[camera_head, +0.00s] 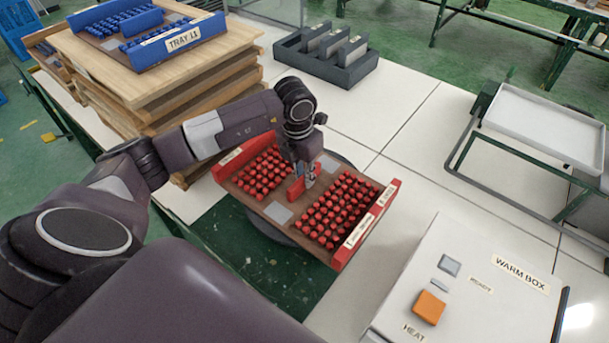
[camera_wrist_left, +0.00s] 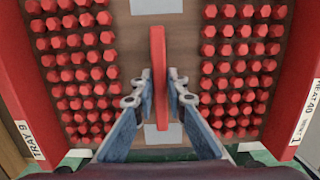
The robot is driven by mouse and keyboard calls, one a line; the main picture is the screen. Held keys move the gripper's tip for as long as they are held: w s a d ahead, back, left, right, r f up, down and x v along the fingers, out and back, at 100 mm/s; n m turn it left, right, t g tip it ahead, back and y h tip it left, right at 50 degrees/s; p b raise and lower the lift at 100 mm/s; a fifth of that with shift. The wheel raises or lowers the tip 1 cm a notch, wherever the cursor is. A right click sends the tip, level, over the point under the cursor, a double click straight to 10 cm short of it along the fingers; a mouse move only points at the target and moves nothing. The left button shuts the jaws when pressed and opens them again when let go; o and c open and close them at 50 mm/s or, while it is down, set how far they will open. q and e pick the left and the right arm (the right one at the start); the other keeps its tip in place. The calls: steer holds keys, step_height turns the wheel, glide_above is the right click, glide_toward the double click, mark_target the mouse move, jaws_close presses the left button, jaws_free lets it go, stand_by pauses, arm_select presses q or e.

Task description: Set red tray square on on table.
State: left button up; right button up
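The red tray (camera_head: 268,209) has red end walls, a brown floor and two blocks of red pieces. In the head view it lies askew to the table's seams, over a dark round base (camera_head: 268,226) and partly past the white table's edge (camera_head: 184,198). My left gripper (camera_head: 307,183) reaches down to its middle. In the left wrist view the fingers (camera_wrist_left: 160,84) lie close on both sides of the tray's upright red handle (camera_wrist_left: 159,55) and look shut on it. Contact under the tray is hidden. My right gripper is not in view.
Stacked wooden trays with a blue tray (camera_head: 137,58) on top stand at the back left. A dark rack (camera_head: 344,72) is behind. The warm box (camera_head: 468,250) stands at the right front. White table top (camera_head: 395,130) is clear between them.

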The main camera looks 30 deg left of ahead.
mark_target(301, 179)
arm_select(q)
steer(key=o, duration=0.4)
steer(key=shift+c, duration=0.2)
steer(key=shift+r, duration=0.1)
step_height(301, 179, up, 12)
steer(key=s+b, duration=0.1)
steer(key=b, duration=0.1)
steer(key=shift+s, duration=0.25)
steer(key=shift+a, duration=0.1)
